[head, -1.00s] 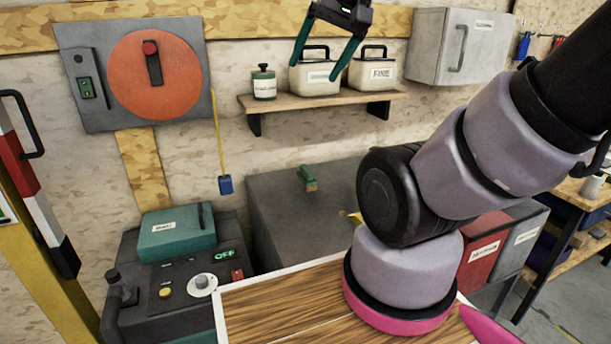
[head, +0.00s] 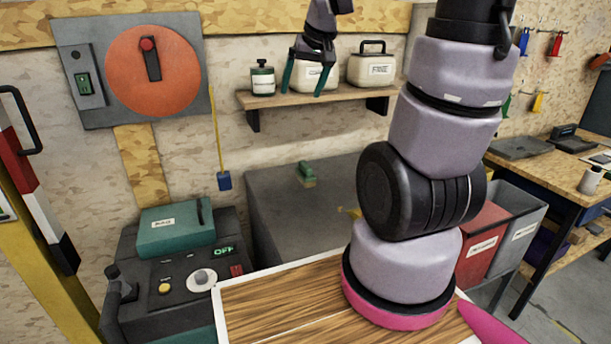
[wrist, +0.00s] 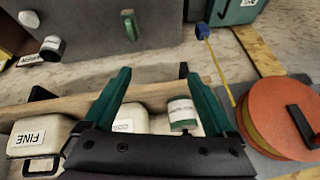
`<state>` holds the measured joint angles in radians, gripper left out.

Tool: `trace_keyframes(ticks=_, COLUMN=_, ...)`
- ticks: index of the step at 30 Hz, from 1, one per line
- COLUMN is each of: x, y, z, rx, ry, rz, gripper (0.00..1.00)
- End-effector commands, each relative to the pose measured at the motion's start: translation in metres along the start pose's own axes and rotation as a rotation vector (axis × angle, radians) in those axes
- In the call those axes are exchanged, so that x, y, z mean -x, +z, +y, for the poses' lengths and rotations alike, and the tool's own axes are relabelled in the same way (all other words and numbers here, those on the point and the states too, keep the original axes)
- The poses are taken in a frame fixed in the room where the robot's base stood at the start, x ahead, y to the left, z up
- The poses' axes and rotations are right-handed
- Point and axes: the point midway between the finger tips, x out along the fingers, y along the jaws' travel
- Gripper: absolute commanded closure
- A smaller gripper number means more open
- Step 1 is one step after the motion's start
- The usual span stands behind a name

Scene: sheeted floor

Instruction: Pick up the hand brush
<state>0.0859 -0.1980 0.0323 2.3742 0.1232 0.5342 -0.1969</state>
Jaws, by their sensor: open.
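The hand brush (head: 307,174), with a green handle and tan bristles, lies on top of the grey cabinet (head: 270,205) below the wall shelf. It also appears small near the top of the wrist view (wrist: 129,27). My gripper (head: 304,93) hangs in front of the shelf, above the brush in the picture and apart from it. In the wrist view its two green fingers (wrist: 157,75) are spread with nothing between them.
The wall shelf (head: 350,98) carries a jar (head: 263,80) and two boxes, one (head: 372,70) at its right. A yellow cord with a blue end (head: 224,181) hangs left of the brush. A control console (head: 180,270) stands at left. Red (head: 480,245) and grey bins are at right.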

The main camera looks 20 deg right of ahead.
Motion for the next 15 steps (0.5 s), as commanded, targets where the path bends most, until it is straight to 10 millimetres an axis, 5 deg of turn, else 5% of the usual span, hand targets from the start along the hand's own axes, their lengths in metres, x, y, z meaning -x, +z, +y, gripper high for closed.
trace_keyframes(ticks=9, x=-0.145, y=-0.020, z=0.044, rx=0.121, ry=0.062, rz=-0.075, gripper=0.10)
trace_keyframes(ticks=15, x=-0.216, y=-0.010, z=0.071, rx=0.180, ry=0.087, rz=-0.109, gripper=0.10)
